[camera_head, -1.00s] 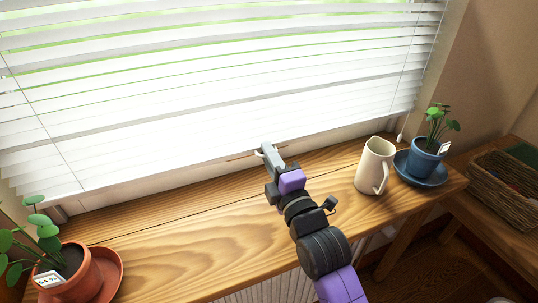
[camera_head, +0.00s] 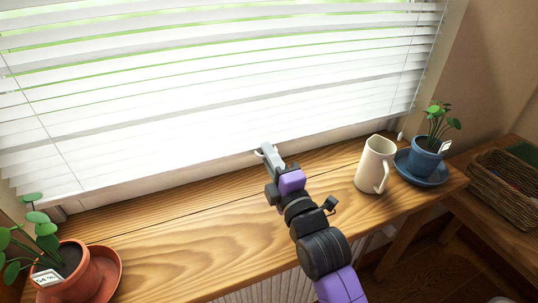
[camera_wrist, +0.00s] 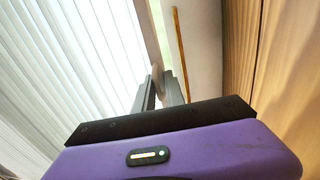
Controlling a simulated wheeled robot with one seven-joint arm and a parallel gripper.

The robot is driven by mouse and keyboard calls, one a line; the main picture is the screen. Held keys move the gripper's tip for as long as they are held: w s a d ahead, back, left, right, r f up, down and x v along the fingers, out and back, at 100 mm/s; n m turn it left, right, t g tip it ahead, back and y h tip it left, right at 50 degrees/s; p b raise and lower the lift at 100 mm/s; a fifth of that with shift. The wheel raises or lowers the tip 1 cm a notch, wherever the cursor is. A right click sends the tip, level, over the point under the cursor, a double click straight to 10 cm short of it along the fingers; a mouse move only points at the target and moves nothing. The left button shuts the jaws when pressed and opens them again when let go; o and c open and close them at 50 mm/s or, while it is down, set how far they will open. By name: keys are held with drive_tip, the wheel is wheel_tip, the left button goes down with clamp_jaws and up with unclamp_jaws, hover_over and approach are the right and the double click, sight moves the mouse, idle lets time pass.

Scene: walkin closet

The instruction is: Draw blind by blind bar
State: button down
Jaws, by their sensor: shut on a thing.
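The white slatted blind (camera_head: 230,85) hangs across the window and reaches down close to the wooden sill. Its blind bar (camera_head: 200,164) is the pale rail along the bottom edge, sloping up to the right in the head view. My gripper (camera_head: 264,152) is at this bar, right of its middle, just above the sill. In the wrist view the blind bar (camera_wrist: 148,35) runs down to my gripper (camera_wrist: 158,84), whose fingers are shut on it. The exact contact is small and partly hidden by the fingers.
A wooden sill (camera_head: 200,240) lies below the blind. A cream pitcher (camera_head: 374,165) and a plant in a blue pot (camera_head: 424,160) stand to the right. A plant in a terracotta pot (camera_head: 75,270) stands at the left. A wicker basket (camera_head: 505,180) is at the far right.

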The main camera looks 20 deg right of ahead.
wheel_tip(320, 180, down, 3)
drive_tip(key=shift+f+b, duration=0.1)
drive_tip(key=shift+b, duration=0.8)
drive_tip(key=c, duration=1.6)
unclamp_jaws()
drive_tip(key=shift+s+f+b, duration=0.15)
drive_tip(key=shift+s+f, duration=0.05)
drive_tip(key=shift+s, duration=1.75)
drive_tip(key=shift+s+f+b, duration=0.15)
drive_tip(key=shift+s, duration=1.8)
drive_tip(key=shift+o, duration=0.2)
